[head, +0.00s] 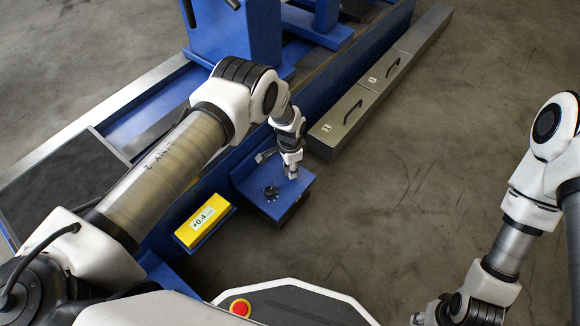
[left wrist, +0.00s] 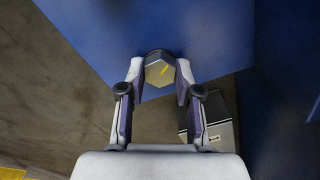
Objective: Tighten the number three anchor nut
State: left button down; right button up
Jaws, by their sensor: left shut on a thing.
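My left gripper (head: 291,174) is over the far right part of a blue anchor plate (head: 296,192) low beside the blue machine base. In the left wrist view its fingers (left wrist: 158,82) are shut on a hexagonal nut (left wrist: 157,74) with a yellow stripe on its top. The nut sits against a blue surface, one finger on each side. In the head view the gripper hides this nut, and I see no number for it. A dark round fitting (head: 271,192) with small marks around it is on the plate. My right gripper (head: 428,316) is partly visible at the bottom edge.
A yellow display reading +0.4 (head: 203,220) stands left of the plate. Long metal drawer boxes (head: 345,118) with handles lie beyond it on the floor. A red button (head: 240,307) is at the bottom. Open floor (head: 420,180) lies to the right.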

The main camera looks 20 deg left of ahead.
pick_arm(q)
jog(key=m, duration=0.6)
jog(key=shift+m, duration=0.3)
dwell(0.4)
jog(key=c, duration=0.8)
grip_release()
jog(key=shift+f, duration=0.1)
notch_tip(320, 180, up, 12)
